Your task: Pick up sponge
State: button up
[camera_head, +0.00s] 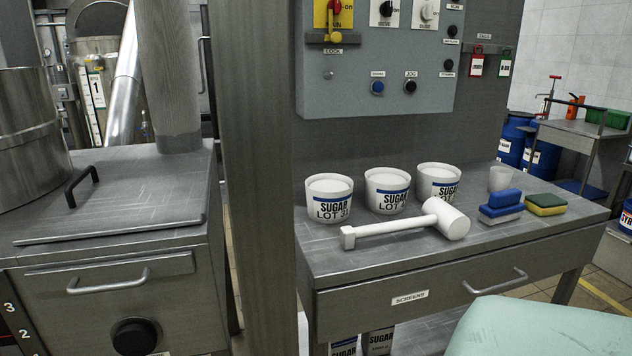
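The steel bench (390,262) also bears three white sugar tubs (330,187), a white mallet (410,222) right in front of them, and a small translucent cup (500,178) behind the sponges. A control panel (375,80) hangs above. A thick post (250,180) stands at left.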

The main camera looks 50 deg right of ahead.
aim_at(547, 203)
jog(key=z, duration=2.65)
jog(key=i+l, duration=0.25)
jog(key=l, duration=0.15)
jog(key=i+l+u, duration=0.1)
jog(key=i+l, duration=0.15)
jog(key=l, duration=0.15)
jog(key=i+l, duration=0.2)
jog(key=l, duration=0.2)
jog(key=i+l+u, duration=0.1)
jog(key=i, duration=0.3)
jog(key=i+l, duration=0.35)
jog(key=u, duration=0.05)
